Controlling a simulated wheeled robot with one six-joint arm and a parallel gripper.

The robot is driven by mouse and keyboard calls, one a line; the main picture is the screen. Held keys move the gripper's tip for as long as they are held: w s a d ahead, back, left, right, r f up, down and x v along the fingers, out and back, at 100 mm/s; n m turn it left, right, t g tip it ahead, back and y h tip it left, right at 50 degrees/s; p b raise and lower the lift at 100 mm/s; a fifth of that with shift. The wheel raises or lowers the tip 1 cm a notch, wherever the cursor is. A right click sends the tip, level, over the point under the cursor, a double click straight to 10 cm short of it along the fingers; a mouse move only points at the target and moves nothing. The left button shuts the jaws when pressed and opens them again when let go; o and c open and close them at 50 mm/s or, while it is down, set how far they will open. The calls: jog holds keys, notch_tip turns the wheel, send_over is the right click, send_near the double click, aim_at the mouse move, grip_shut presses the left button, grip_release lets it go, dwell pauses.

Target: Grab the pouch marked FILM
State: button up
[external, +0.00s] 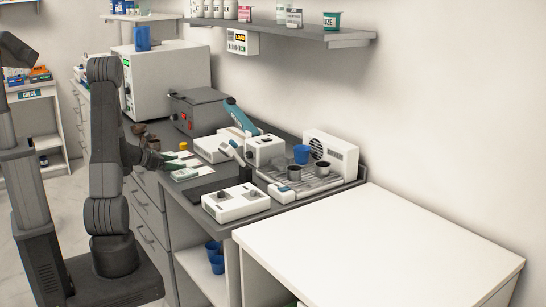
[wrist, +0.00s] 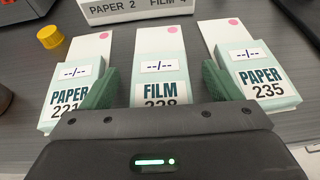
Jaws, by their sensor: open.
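The pouch marked FILM (wrist: 161,76) lies in the middle of three pouches in the wrist view, with a pale green body and a white upper flap with a pink dot. Its number, seemingly 228, is partly hidden by my gripper body. My gripper (wrist: 160,85) is open and empty, with one green finger on each side of the FILM pouch. A PAPER pouch (wrist: 72,83) lies to its left and another PAPER pouch (wrist: 258,75), numbered 235, to its right. Each finger overlaps the near edge of a PAPER pouch in view; I cannot tell whether they touch.
A white sign (wrist: 135,8) reading PAPER 2 and FILM 4 stands behind the pouches. A yellow cap (wrist: 50,37) sits at the upper left. In the external view, white devices (external: 236,201) crowd the grey counter, and a bare white table (external: 380,250) stands in front.

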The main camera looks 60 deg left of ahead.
jog(key=shift+c, duration=0.4)
jog(key=c, duration=1)
jog(key=shift+o, duration=0.2)
